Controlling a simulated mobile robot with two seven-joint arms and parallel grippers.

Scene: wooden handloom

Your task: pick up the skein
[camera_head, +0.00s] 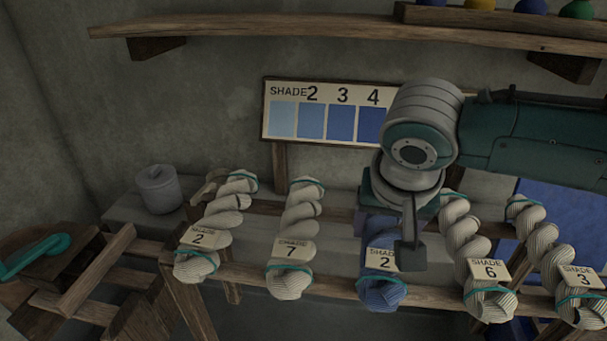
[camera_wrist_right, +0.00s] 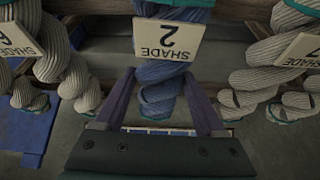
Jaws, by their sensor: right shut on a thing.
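A blue twisted skein (camera_head: 381,292) hangs on the wooden rack and bears a tag reading "SHADE 2". My right gripper (camera_head: 408,250) comes down over it from the upper right, hiding its upper part. In the right wrist view, the blue skein (camera_wrist_right: 160,97) passes between the two fingers of my right gripper (camera_wrist_right: 163,92), which is shut on it. The tag shows upside down there, just beyond the fingers. The skein still lies along the rack. My left gripper is not in view.
Cream skeins tagged 2 (camera_head: 222,222), 7 (camera_head: 300,220), 6 (camera_head: 465,245) and 3 (camera_head: 545,250) hang on both sides. A shade board (camera_head: 330,112) stands behind. A lidded grey pot (camera_head: 158,190) is at left. A shelf (camera_head: 340,25) runs above.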

